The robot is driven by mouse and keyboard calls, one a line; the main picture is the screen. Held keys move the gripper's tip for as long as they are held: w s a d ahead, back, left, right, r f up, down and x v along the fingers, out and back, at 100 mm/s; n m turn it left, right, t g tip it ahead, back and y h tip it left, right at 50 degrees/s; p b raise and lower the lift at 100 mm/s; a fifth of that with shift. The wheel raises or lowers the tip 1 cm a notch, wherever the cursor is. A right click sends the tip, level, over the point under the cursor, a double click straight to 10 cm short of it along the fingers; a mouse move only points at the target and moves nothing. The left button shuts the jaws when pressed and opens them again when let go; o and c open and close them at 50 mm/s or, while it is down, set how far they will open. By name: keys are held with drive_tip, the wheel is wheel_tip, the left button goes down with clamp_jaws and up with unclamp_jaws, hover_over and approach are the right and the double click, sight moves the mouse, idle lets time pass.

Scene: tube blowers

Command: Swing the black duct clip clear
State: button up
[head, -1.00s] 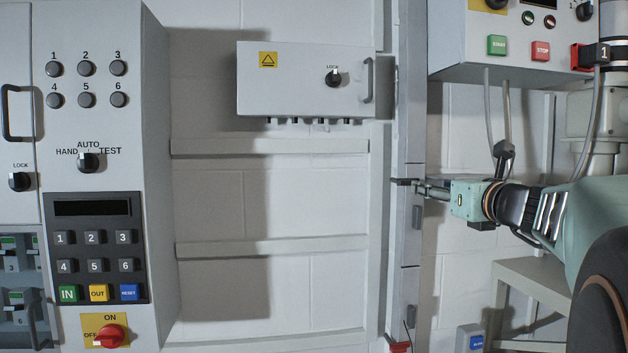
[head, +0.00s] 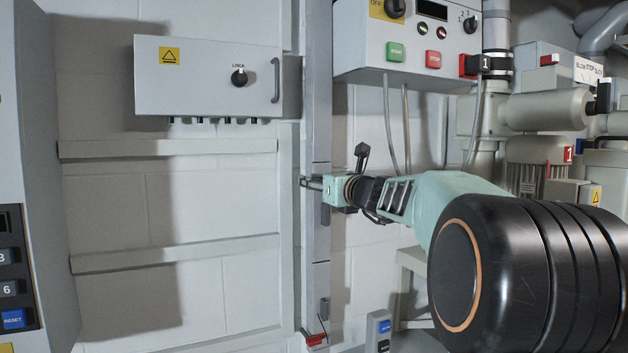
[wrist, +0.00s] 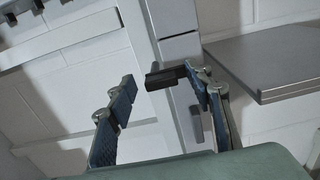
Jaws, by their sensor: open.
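The black duct clip (wrist: 160,77) is a short dark block at the grey vertical duct (wrist: 168,22) in the wrist view. It lies between the fingers of my gripper (wrist: 158,84), close to or touching the right finger; the left finger stands apart from it. My gripper is open. In the head view my gripper (head: 311,184) reaches across the front of the duct (head: 317,110) from the right. There the clip is small and mostly hidden by the fingers.
A grey lock box (head: 205,85) hangs at upper left, and a control panel (head: 410,60) with cables is at upper right. A grey shelf (wrist: 275,50) stands right of the duct.

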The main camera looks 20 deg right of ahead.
drive_tip(key=shift+c, duration=0.6)
drive_tip(key=c, duration=1)
drive_tip(key=shift+c, duration=0.2)
drive_tip(key=shift+b, duration=0.3)
drive_tip(key=shift+a+n+b, duration=0.3)
drive_tip(key=shift+n+b, duration=1.95)
drive_tip(key=shift+n, duration=0.75)
drive_tip(key=shift+a+n+b, duration=0.25)
drive_tip(key=shift+n+b, duration=2.05)
drive_tip(key=shift+n, duration=0.7)
drive_tip(key=shift+a+n+b, duration=0.3)
drive_tip(key=shift+n+b, duration=1.95)
drive_tip(key=shift+n, duration=0.75)
drive_tip(key=shift+r, duration=0.1)
